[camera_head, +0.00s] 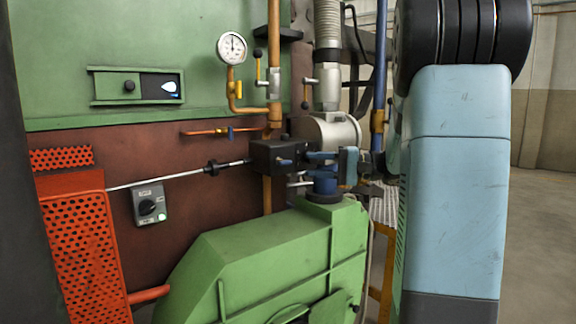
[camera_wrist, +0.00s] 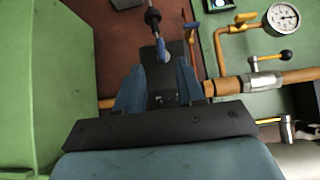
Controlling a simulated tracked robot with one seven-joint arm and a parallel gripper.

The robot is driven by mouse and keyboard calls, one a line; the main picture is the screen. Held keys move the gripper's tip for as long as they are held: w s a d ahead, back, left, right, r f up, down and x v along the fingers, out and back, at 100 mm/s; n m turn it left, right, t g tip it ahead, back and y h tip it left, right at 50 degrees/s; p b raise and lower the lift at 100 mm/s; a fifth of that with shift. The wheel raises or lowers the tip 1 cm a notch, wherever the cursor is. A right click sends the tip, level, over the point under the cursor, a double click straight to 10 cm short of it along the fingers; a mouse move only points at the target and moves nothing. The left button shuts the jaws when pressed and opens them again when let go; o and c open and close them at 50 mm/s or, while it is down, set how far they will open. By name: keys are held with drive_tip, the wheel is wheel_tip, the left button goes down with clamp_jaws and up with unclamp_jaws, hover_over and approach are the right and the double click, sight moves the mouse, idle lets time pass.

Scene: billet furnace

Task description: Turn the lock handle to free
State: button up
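A black lock box (camera_head: 268,152) sits on the rod line at the middle of the head view, with a small blue handle (camera_head: 285,162) on its face. In the wrist view the dark box (camera_wrist: 160,92) lies beyond my fingers, and the blue handle (camera_wrist: 163,50) stands just past the fingertips, roughly between them. My gripper (camera_head: 310,162) is just right of the box, its fingers pointing at it. The wrist view shows my gripper (camera_wrist: 158,72) with its two blue fingers apart and nothing held between them. Contact with the handle cannot be told.
A thin rod with a black collar (camera_head: 212,168) runs left from the box. A green housing (camera_head: 270,250) stands below, with a blue cylinder (camera_head: 325,182) on top. Copper pipes (camera_head: 274,60), a gauge (camera_head: 231,47) and a grey cylinder (camera_head: 335,130) crowd close by.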

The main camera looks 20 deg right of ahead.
sight(289, 163)
drive_tip(key=x, duration=0.6)
drive_tip(key=shift+w+a, duration=0.15)
drive_tip(key=shift+a, duration=0.25)
